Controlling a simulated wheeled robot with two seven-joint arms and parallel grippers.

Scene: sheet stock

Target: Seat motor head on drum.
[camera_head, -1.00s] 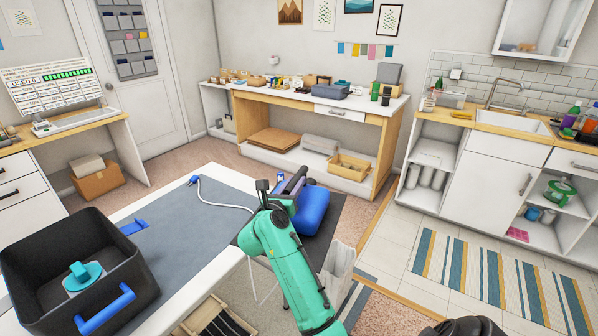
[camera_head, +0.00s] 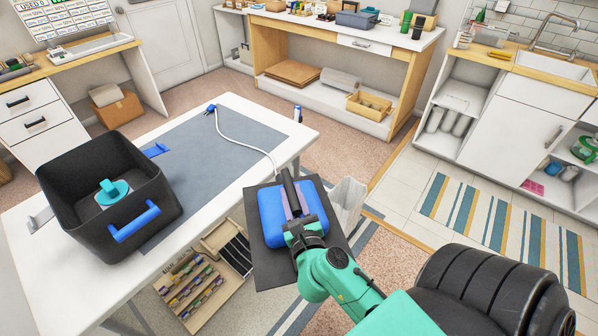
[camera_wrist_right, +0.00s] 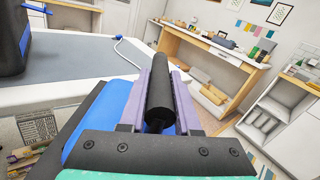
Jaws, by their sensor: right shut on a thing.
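The blue motor head (camera_head: 271,222) has a black bar handle on top. It shows over a dark square board at the near right end of the white table; I cannot tell if it touches the board. My right gripper (camera_head: 292,196) has its purple fingers on either side of the black handle and is shut on it. In the right wrist view the handle (camera_wrist_right: 160,98) lies lengthwise between the fingers, with the blue body (camera_wrist_right: 98,112) below. The black, open-topped drum (camera_head: 70,212) stands on the table at left, with a blue side handle and a teal part (camera_head: 113,190) inside. My left gripper is out of view.
A white cord with a blue plug (camera_head: 211,108) runs across the grey mat (camera_head: 215,150). The mat is mostly clear between drum and motor head. A wooden rack (camera_head: 190,283) is below the table.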

